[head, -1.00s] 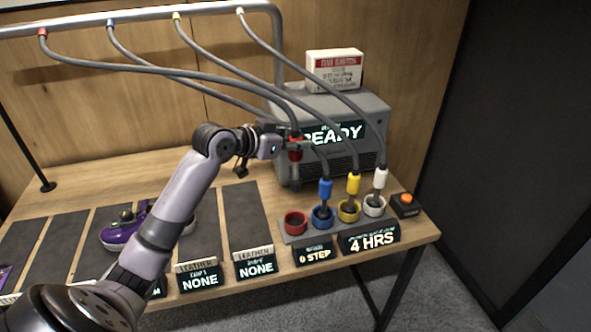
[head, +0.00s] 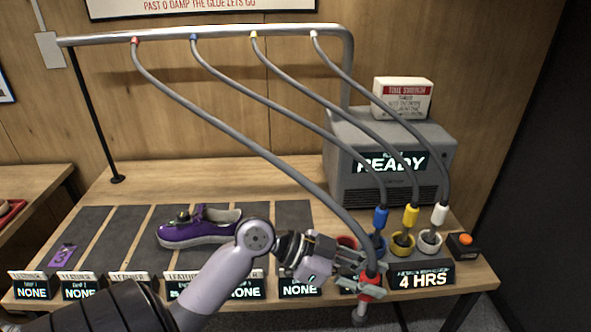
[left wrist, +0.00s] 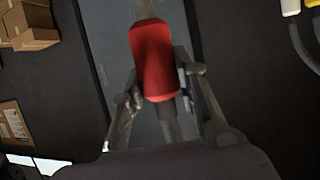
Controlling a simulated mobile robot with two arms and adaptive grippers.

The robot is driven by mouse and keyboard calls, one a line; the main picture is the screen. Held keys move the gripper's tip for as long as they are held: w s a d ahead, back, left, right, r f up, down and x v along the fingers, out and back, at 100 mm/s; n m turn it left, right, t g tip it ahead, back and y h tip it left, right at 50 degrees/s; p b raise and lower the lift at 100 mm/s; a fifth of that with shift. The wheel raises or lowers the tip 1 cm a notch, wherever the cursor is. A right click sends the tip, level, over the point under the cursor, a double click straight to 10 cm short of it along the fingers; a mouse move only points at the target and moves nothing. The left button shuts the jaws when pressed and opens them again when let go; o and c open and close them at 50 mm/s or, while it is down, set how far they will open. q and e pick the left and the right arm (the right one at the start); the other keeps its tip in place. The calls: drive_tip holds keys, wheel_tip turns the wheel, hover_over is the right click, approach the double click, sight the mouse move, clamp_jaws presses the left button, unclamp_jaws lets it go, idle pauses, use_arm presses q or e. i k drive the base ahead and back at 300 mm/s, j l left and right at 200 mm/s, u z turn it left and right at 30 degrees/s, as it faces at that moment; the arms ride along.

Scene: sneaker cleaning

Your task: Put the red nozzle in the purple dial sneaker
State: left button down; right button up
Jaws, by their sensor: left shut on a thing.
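The red nozzle (head: 370,281) is at the end of a grey hose and hangs near the table's front edge at the right. My left gripper (head: 362,285) is shut on it. In the left wrist view the red nozzle (left wrist: 154,58) sits between the fingers of my left gripper (left wrist: 160,100). The purple dial sneaker (head: 198,227) lies on the dark mats left of my arm, its toe to the left and its opening up at the right. My left forearm is to its right and front. My right gripper is not in view.
Blue (head: 380,218), yellow (head: 410,216) and white (head: 439,215) nozzles stand in their cups. The red cup (head: 346,243) is partly hidden behind my gripper. A grey READY machine (head: 385,165) stands behind. Signs line the front edge. A pipe (head: 220,38) carries the hoses above.

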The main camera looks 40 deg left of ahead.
sight(229, 230)
drive_tip(key=i+u, duration=0.1)
drive_tip(key=u, duration=1.25)
